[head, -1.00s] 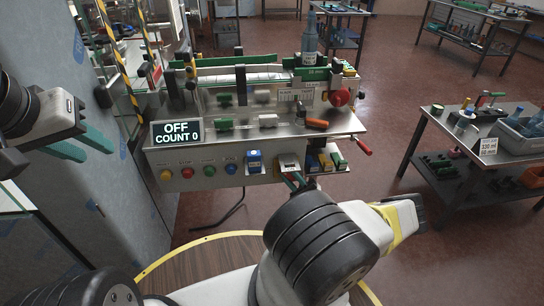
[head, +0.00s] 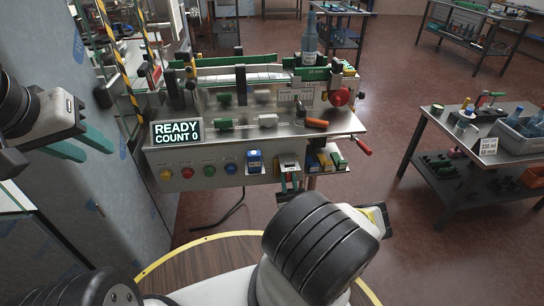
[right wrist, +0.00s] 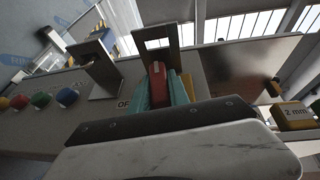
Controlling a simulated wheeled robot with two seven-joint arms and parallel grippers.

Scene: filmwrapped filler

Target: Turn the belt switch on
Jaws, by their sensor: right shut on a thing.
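The belt machine's front panel (head: 205,176) stands ahead of me, with a display (head: 177,132) reading "READY COUNT 0". The belt switch, at the panel's right part, has a red lever (right wrist: 157,82) that shows between two teal fingers in the right wrist view. My right gripper (head: 290,182) is shut on this lever, in front of a metal guard frame (right wrist: 160,35). The lettering beside the switch is partly hidden, with "OF" readable. My left gripper (head: 82,147) is open and empty at the far left, away from the machine.
A bottle (head: 309,42) stands on the machine. A red-handled crank (head: 363,147) sticks out right. A side table (head: 450,150) stands at the right, with clear floor between.

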